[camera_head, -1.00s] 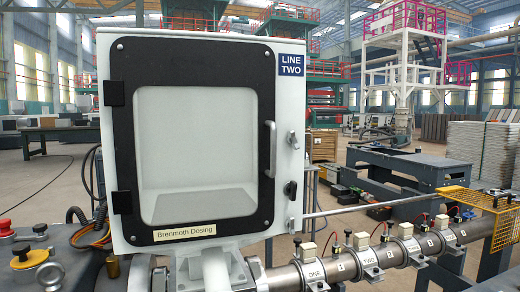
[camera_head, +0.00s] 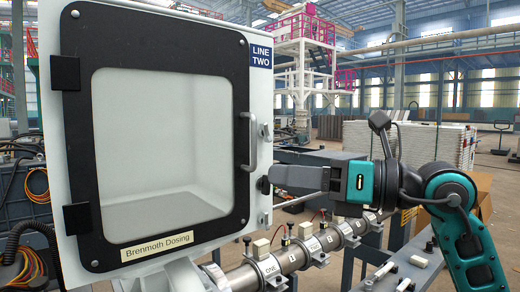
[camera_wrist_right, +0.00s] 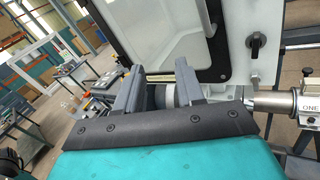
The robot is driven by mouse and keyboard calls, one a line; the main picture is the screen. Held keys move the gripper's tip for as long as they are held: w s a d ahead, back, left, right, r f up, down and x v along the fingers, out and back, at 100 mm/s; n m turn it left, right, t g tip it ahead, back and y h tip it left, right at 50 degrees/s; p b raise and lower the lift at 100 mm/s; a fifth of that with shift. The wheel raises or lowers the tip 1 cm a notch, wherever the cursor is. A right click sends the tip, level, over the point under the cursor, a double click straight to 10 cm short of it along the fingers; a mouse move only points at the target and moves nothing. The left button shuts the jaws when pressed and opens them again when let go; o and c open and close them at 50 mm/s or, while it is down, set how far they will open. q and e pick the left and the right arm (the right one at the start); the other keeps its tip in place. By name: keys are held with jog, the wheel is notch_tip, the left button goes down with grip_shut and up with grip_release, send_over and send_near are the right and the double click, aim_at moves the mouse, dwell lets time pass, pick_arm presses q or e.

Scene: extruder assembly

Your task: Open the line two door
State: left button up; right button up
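The line two door (camera_head: 240,200) is a black-framed panel with a large clear window, shut on a white cabinet under a blue LINE TWO sign (camera_head: 261,57). Its grey bar handle (camera_head: 250,141) stands upright on the right side, with black hinges on the left. A black knob (camera_head: 264,186) sits on the cabinet's right edge; it also shows in the right wrist view (camera_wrist_right: 256,43). My right gripper (camera_head: 276,179) is right of the door, below the handle, close to the knob in the picture. In the wrist view its fingers (camera_wrist_right: 160,70) are apart with nothing gripped. My left gripper is out of view.
A steel pipe (camera_head: 292,258) with clamps and small boxes runs below and right of the cabinet. A thin rod (camera_head: 298,200) passes behind my right gripper. A silver latch (camera_head: 265,131) is on the cabinet's right edge. The space before the door looks clear.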

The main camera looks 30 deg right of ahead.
jog(key=s+d+r+t+h, duration=0.2)
jog(key=d+r+h, duration=0.2)
jog(key=d+h, duration=0.1)
jog(key=p+x, duration=0.4)
jog(key=x, duration=0.8)
jog(key=shift+w+a+m, duration=0.15)
jog(key=shift+w+m, duration=0.25)
jog(key=shift+c, duration=0.3)
grip_shut()
